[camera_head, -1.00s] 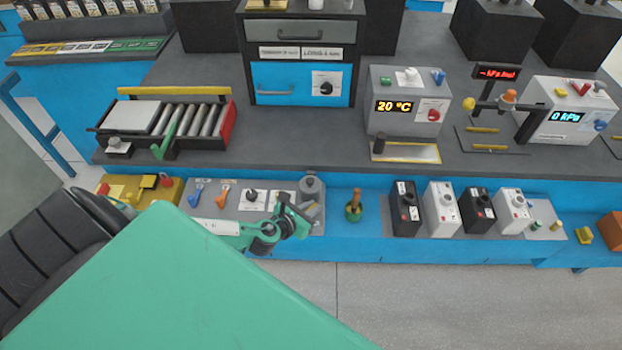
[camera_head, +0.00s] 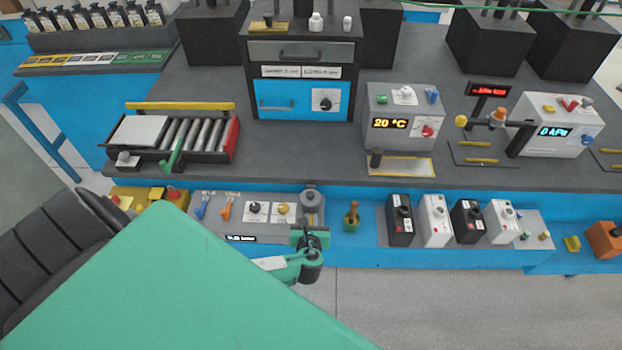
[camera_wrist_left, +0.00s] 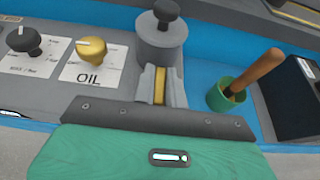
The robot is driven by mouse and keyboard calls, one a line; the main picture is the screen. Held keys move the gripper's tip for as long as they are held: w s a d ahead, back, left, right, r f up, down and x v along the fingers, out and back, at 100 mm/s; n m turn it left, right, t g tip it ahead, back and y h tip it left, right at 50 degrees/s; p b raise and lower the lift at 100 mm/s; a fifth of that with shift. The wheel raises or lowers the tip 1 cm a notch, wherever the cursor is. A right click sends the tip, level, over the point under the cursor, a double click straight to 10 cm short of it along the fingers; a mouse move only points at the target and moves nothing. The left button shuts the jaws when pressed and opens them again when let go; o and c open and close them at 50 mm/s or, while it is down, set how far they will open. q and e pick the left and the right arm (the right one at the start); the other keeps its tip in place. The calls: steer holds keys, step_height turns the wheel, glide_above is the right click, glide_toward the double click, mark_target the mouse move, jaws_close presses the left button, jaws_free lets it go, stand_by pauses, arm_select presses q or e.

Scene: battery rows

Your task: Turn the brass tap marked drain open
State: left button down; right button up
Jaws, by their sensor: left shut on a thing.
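In the left wrist view my left gripper (camera_wrist_left: 160,86) is shut on a narrow brass piece (camera_wrist_left: 160,90), apparently the tap's handle. The fingers hide most of it, and no drain mark is readable. It sits in front of the grey round pot (camera_wrist_left: 163,42) with a black knob on its lid. In the head view my left gripper (camera_head: 311,238) is at the shelf's front edge, just below the same pot (camera_head: 311,207); the brass piece cannot be made out there. My right gripper is not in view.
Left of the gripper are a brass knob (camera_wrist_left: 92,50) on a plate reading OIL and a black knob (camera_wrist_left: 24,42). Right of it stands a green cup (camera_wrist_left: 222,96) with a wooden-handled tool. Further right are black and white boxes (camera_head: 436,220). Floor in front is clear.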

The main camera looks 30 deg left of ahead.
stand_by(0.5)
arm_select(q)
steer(key=c, duration=1.4)
jaws_free()
steer(key=shift+c, duration=0.2)
steer(key=shift+s+d+r, duration=0.15)
steer(key=shift+s+d, duration=0.15)
steer(key=shift+s, duration=0.15)
steer(key=b+v, duration=0.2)
steer(key=v, duration=1)
steer(key=shift+s+d, duration=0.2)
steer(key=shift+r, duration=0.1)
